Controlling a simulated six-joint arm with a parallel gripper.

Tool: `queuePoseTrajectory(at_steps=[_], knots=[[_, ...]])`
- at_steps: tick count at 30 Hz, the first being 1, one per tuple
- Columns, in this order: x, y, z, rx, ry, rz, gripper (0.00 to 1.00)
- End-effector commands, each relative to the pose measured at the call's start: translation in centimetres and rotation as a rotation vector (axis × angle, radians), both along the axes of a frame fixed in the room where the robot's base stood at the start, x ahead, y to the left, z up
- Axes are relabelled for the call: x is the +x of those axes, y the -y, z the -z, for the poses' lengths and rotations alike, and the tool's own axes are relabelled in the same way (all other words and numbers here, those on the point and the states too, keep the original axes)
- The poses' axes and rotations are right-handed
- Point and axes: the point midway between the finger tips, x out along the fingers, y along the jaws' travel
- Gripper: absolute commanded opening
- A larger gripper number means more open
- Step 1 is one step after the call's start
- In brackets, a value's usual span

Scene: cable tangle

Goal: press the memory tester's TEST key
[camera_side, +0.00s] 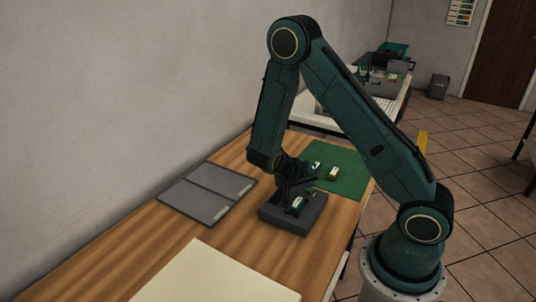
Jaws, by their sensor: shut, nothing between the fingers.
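A dark grey box (283,221), which looks like the memory tester, stands on the wooden table in the middle of the side view. A small green and white part (297,203) shows on its top. My gripper (291,194) is shut and empty, pointing down over the box's top. Whether its tips touch the box cannot be told. The TEST key cannot be made out; it is too small or hidden by my gripper.
A green mat (350,174) behind the box holds a few small parts, one yellowish (333,173). Flat grey panels (200,200) lie to the left. A cream sheet (215,279) lies at the front. Bare wood lies between the box and the sheet.

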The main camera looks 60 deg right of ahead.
Motion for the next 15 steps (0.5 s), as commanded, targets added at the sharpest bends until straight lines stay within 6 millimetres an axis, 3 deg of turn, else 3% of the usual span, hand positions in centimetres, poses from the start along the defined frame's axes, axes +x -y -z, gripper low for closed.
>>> queuePoseTrajectory(at_steps=[15], knots=[[-0.01, 0.0, 0.89, 0.001, 0.0, 0.001, 0.0]])
